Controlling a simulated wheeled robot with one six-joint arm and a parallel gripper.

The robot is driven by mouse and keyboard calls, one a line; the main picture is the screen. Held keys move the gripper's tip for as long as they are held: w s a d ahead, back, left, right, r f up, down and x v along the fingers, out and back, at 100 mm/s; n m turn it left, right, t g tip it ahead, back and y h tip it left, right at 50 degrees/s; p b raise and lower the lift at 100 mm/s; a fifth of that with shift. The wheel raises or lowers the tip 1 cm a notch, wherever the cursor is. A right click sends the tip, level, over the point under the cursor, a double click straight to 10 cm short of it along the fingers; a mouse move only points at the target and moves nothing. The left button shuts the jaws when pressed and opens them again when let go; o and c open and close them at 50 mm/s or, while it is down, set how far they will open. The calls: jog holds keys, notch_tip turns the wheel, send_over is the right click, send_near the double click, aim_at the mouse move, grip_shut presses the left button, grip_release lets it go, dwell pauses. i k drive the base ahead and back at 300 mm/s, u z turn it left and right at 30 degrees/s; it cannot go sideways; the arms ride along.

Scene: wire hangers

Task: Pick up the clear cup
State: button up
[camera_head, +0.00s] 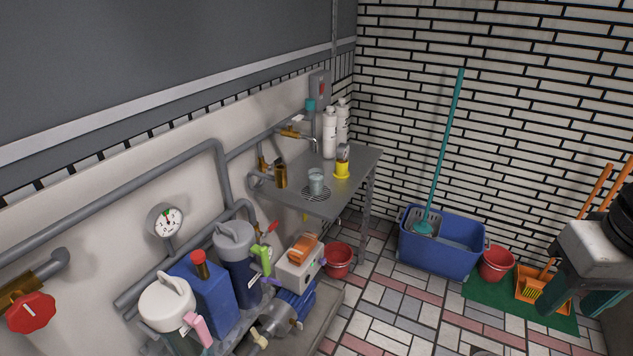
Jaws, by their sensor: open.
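The clear cup (316,181) stands upright on a grey metal shelf (352,164) against the left wall, over a round drain grate (311,196). A yellow container (342,170) with something dark and grey in it stands just behind and to the right of the cup. My gripper (572,306) is at the right edge of the view, far from the cup. Its fingers point down and are apart, and I see nothing held between them.
Pumps, canisters (235,250) and pipes crowd the lower left. A blue mop tub (440,245) and red buckets (338,260) sit on the floor. The tiled floor in the lower middle is clear.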

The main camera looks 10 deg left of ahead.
aim_at(316, 182)
jog(key=u, duration=0.25)
jog(key=i, duration=1.3)
jog(key=z, duration=0.85)
